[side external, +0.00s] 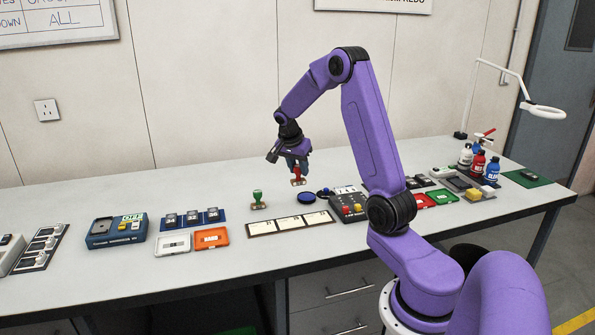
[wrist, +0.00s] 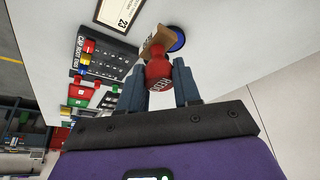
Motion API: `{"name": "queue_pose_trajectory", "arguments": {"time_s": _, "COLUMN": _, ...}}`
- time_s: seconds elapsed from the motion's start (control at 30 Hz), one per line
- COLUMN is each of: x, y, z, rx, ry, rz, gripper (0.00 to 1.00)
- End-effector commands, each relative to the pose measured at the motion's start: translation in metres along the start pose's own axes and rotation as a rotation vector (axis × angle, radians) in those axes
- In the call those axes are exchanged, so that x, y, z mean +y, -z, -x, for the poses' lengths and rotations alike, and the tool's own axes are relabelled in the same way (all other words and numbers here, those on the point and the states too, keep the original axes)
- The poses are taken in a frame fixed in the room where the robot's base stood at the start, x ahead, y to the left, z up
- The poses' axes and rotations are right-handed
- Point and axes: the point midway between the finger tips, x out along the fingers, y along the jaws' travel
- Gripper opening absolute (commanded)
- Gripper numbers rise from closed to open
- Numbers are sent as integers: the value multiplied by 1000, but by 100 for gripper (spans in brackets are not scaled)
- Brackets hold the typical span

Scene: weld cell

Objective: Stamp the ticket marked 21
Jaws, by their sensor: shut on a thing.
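My gripper (side external: 297,163) is shut on a red stamp (side external: 298,175) and holds it above the table. In the wrist view the fingers (wrist: 158,82) grip the stamp's red handle (wrist: 158,70), and its wooden base (wrist: 157,41) points away from me. A round blue ink pad (side external: 307,197) lies on the table below; part of it shows behind the stamp base in the wrist view (wrist: 179,40). A strip of white tickets (side external: 291,223) lies in front of the pad. One ticket in the wrist view reads 23 (wrist: 120,12); a ticket marked 21 cannot be made out.
A green stamp (side external: 258,200) stands left of the blue pad. Orange (side external: 211,238) and white (side external: 173,244) trays lie left of the tickets.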

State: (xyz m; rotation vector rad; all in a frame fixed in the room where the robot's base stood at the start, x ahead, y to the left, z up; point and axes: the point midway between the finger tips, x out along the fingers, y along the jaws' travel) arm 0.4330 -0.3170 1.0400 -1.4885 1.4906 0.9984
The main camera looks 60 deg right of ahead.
Motion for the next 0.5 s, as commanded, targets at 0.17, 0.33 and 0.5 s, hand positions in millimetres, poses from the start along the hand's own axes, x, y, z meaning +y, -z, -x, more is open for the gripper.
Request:
{"name": "queue_pose_trajectory", "arguments": {"time_s": 0.17, "x": -13, "y": 43, "z": -36, "rx": 0, "ry": -2, "rz": -5, "gripper": 13}}
{"name": "queue_pose_trajectory", "arguments": {"time_s": 0.33, "x": -18, "y": 69, "z": -60, "rx": 2, "ry": 0, "rz": -3, "gripper": 13}}
{"name": "queue_pose_trajectory", "arguments": {"time_s": 0.5, "x": -19, "y": 79, "z": -71, "rx": 4, "ry": 1, "rz": 0, "gripper": 13}}
